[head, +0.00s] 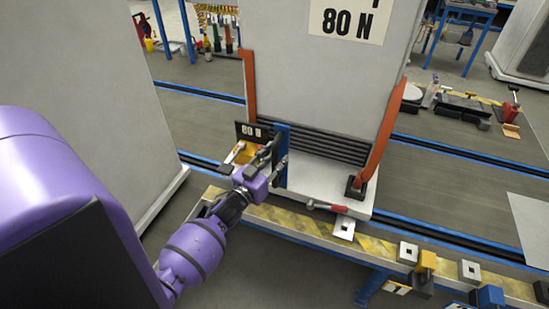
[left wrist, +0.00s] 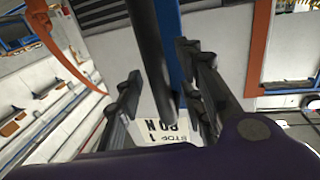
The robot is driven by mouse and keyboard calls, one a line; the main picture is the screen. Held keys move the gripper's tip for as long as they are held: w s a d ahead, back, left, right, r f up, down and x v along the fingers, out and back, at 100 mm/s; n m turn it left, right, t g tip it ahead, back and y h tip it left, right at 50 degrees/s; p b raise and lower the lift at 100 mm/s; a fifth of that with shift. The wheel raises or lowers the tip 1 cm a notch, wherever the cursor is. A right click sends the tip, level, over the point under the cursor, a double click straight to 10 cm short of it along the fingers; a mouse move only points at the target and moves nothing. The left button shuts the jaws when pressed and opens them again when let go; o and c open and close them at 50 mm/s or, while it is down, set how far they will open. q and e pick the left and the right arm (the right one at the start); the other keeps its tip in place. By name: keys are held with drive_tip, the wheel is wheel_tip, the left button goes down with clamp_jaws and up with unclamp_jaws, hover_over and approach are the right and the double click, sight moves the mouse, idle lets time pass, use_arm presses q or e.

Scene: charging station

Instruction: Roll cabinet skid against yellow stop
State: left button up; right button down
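The tall pale grey cabinet (head: 318,90) stands on its skid (head: 318,180) at the centre of the head view, with orange uprights at its sides. A blue upright bar (head: 281,155) stands at its lower front, left of centre. My left gripper (head: 272,158) is at this bar. In the left wrist view its fingers (left wrist: 160,92) are apart, with a black bar (left wrist: 150,55) and the blue bar (left wrist: 169,35) between or just beyond them; contact cannot be told. A yellow piece (head: 240,153) shows left of the gripper, partly hidden; I cannot tell whether it is the stop. My right gripper is out of view.
A yellow-and-black striped beam (head: 305,224) crosses in front of the skid. A red-handled hammer (head: 326,207) lies at the skid's front edge. Blocks, including a yellow one (head: 427,260), sit along the beam's right. Another cabinet (head: 110,80) stands at left.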

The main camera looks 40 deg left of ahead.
use_arm(q)
drive_tip(key=shift+w, duration=0.15)
clamp_jaws()
drive_tip(key=shift+d, duration=0.1)
idle(0.4)
